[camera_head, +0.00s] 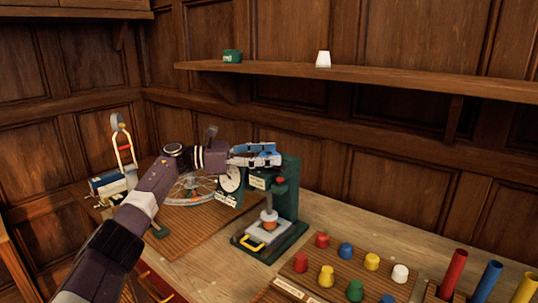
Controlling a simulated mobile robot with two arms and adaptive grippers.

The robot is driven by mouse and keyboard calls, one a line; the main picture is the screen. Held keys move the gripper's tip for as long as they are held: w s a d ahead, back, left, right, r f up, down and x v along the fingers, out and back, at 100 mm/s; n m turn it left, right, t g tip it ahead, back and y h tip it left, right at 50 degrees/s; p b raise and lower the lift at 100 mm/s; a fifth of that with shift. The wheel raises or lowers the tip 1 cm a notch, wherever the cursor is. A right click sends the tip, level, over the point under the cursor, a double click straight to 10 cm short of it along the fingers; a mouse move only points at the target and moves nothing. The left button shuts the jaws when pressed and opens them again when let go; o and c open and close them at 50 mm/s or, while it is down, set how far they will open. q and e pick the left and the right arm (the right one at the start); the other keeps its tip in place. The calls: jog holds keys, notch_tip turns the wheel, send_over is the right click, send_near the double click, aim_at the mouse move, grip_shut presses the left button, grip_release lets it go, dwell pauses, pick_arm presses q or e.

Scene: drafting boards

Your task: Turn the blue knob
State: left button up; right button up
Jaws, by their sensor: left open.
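My left gripper (258,155) reaches in from the left and is open, above and in front of the green press (287,190). Blue and white surfaces show at its fingers; I cannot tell whether any blue there belongs to a knob behind them. A blue knob-like piece (345,250) stands in the back row of a wooden board, to the lower right of the gripper and well apart from it. Another blue piece (387,299) is cut off at the bottom edge. My right gripper is not in view.
The board (338,264) also holds red, yellow, green and white pieces. Coloured tubes (454,272) stand at the right. A dial (231,179) and a spoked wheel (190,188) are by my left arm. A shelf (420,84) runs above; the table (385,225) behind the board is clear.

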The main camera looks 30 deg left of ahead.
pick_arm(q)
jog(key=shift+a+f, duration=0.1)
jog(key=v, duration=1.2)
